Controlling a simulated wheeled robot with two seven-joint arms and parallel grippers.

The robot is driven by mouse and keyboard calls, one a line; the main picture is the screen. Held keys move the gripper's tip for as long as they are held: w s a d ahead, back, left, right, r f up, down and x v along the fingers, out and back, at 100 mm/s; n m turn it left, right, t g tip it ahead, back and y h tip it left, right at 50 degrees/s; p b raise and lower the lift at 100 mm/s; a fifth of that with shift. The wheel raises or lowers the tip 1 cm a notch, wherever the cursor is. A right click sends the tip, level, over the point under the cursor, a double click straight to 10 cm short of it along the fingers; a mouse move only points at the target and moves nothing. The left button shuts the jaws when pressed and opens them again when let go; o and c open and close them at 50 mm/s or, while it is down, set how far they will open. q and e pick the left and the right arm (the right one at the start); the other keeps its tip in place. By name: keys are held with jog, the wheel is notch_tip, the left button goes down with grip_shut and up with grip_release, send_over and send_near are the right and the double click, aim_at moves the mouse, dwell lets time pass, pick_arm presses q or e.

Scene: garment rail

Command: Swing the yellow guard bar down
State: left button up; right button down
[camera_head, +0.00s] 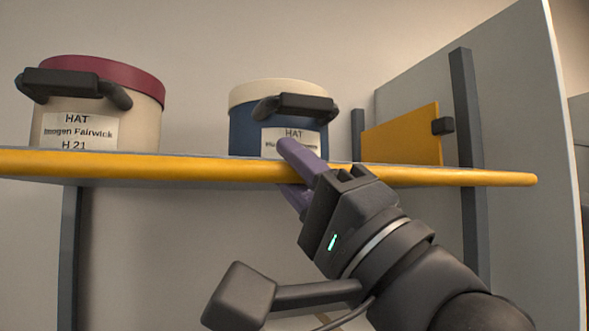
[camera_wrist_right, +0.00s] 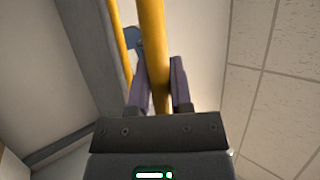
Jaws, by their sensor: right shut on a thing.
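The yellow guard bar (camera_head: 110,164) runs level across the front of the shelf in the head view, with its free-looking right end beyond the shelf's dark post. My right gripper (camera_head: 287,170) reaches up from the lower right and is shut on the bar, one purple finger above it and one below. In the right wrist view the bar (camera_wrist_right: 152,45) passes between the two fingers of my right gripper (camera_wrist_right: 160,85). My left gripper is not in view.
A cream hat box with a red lid (camera_head: 100,100) and a blue hat box with a cream lid (camera_head: 278,110) stand on the shelf behind the bar. A yellow panel (camera_head: 405,138) with a black block is at the right, beside a grey side wall (camera_head: 520,120). Space below the shelf looks clear.

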dwell(0.3)
notch_tip(320, 180, up, 2)
jog(key=shift+r+p, duration=0.1)
jog(key=shift+p, duration=0.6)
